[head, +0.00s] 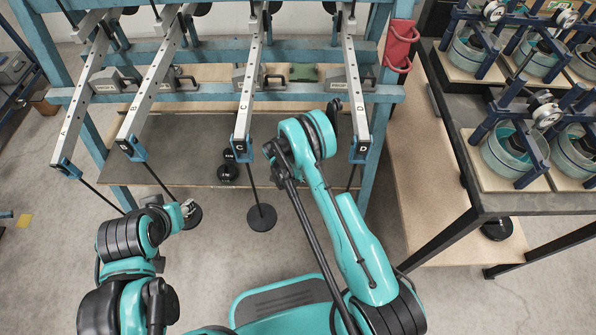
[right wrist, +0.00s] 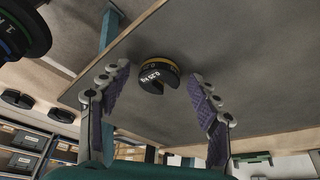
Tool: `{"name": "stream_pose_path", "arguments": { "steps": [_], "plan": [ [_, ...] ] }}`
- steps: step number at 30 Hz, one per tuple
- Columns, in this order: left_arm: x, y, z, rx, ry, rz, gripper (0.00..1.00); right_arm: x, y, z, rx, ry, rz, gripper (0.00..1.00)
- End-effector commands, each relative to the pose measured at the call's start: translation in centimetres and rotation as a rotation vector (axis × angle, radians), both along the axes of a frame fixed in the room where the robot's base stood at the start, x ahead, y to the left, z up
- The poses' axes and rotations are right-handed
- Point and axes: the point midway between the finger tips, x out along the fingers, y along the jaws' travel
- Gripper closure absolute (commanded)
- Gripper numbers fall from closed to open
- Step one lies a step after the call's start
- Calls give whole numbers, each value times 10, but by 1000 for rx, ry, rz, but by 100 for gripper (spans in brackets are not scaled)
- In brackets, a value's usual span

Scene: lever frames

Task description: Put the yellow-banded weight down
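The yellow-banded weight (right wrist: 153,84), a dark slotted disc with pale lettering, lies on the grey shelf board (right wrist: 235,60) in the right wrist view. My right gripper (right wrist: 160,84) is open, with one purple-padded finger on each side of the weight and visible gaps to both. In the head view my right arm hides this weight and most of the right gripper. My left gripper (head: 187,208) is low at the left, close to the hanger disc (head: 193,217) below lever B; whether it touches the disc or is open is unclear.
Levers A (head: 75,120), B (head: 150,97), C (head: 248,95) and D (head: 355,95) hang from the teal frame (head: 220,96). Lever C's hanger disc (head: 262,218) hangs beside my right arm. Black weights (head: 228,172) lie on the shelf. A table (head: 480,195) stands right.

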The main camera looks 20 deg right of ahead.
Motion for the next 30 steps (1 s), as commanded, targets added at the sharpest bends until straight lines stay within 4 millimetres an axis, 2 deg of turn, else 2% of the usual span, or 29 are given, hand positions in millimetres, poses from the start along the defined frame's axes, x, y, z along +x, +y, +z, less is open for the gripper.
{"name": "stream_pose_path", "arguments": {
  "steps": [5, 15, 22, 26, 30],
  "plan": [
    [0, 0, 0, 0, 0, 0, 60, 0, 0, 4, 0, 0, 0, 38],
    [0, 0, 26, 0, 0, 0, 60, -8, 20, 57, 0, 0, 1, 38],
    [0, 0, 31, 0, 0, 0, 60, -10, 26, 83, 3, 0, 15, 38],
    [0, 0, 30, 0, 0, 0, 60, -7, 25, 123, 18, 3, 85, 38],
    [0, 0, 30, 0, 0, 0, 60, -11, 21, 187, 39, 1, 212, 38]
  ]
}}
